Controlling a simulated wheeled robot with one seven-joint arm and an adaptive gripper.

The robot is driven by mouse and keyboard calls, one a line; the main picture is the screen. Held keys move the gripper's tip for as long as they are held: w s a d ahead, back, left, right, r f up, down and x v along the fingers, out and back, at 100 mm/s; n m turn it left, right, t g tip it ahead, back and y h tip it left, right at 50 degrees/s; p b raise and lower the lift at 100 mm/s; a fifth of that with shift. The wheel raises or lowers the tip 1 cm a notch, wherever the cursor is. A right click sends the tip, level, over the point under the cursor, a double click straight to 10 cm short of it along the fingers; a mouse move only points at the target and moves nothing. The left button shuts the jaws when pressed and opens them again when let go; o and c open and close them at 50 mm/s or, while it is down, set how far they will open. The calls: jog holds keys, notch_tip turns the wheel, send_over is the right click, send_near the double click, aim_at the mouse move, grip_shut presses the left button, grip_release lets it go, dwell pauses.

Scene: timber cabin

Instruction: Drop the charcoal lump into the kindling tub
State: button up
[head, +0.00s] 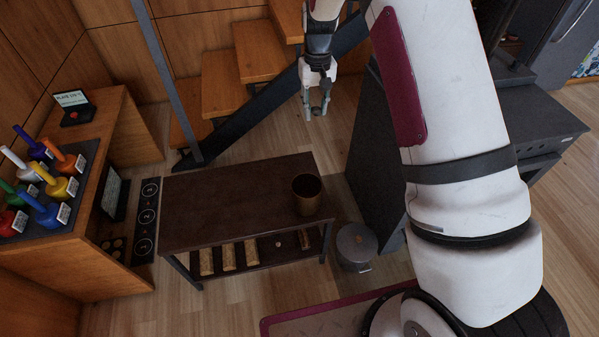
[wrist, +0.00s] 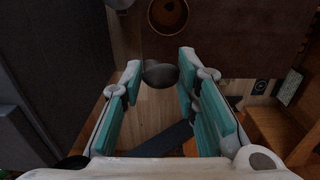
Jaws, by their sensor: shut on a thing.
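My gripper (head: 317,110) hangs in the air beyond the far edge of the dark low table (head: 225,200), in front of the stairs. In the wrist view my gripper (wrist: 161,75) is shut on a dark rounded charcoal lump (wrist: 160,73), held between its fingertips. The lump is hard to make out in the head view. A brown round tub (head: 306,190), open at the top, stands upright near the right end of the table. I take it for the kindling tub. The tub (wrist: 168,14) also shows at the wrist view's top edge, apart from the lump.
A grey lidded pot (head: 355,246) stands on the floor right of the table. Several wood blocks (head: 228,257) lie on its lower shelf. A dark stove-like block (head: 375,165) stands right of my gripper. The tabletop left of the tub is clear.

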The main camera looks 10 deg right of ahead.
notch_tip(320, 180, down, 13)
jog(key=w+b, duration=0.3)
jog(key=b, duration=1)
jog(key=s+f+m+p, duration=0.1)
jog(key=s+f+m, duration=0.2)
jog(key=f+m, duration=0.5)
jog(key=s+f+m+p, duration=0.1)
jog(key=f+m, duration=0.8)
jog(key=m, duration=1)
jog(key=shift+s+a+f, duration=0.25)
jog(key=shift+s+a, duration=0.1)
jog(key=shift+s, duration=0.55)
jog(key=o, duration=0.9)
jog(key=shift+c, duration=0.2)
